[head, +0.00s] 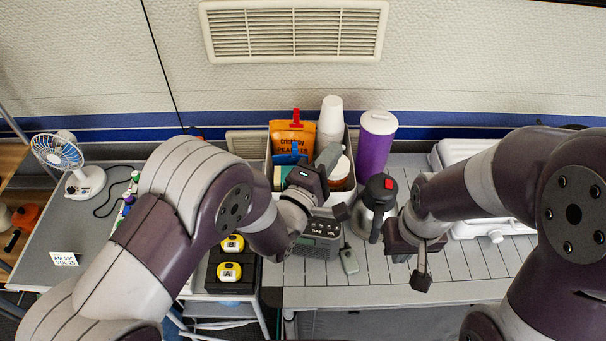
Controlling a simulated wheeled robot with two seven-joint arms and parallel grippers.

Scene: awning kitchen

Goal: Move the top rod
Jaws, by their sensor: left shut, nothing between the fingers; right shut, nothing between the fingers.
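No rod that I can make out shows in the head view. My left gripper (338,209) is shut and empty. It is in front of the bin of packages and cups, above the grey radio. My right gripper (420,278) is shut and empty. It is over the slatted counter, to the right of the steel flask and apart from it. My arms cover parts of the counter and the wall behind.
A purple canister (375,146), a steel flask (377,200), a radio (318,240) and a bin (349,196) stand on the slatted counter (385,292). A fan (84,183) stands on a grey top at left. The counter's front strip is clear.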

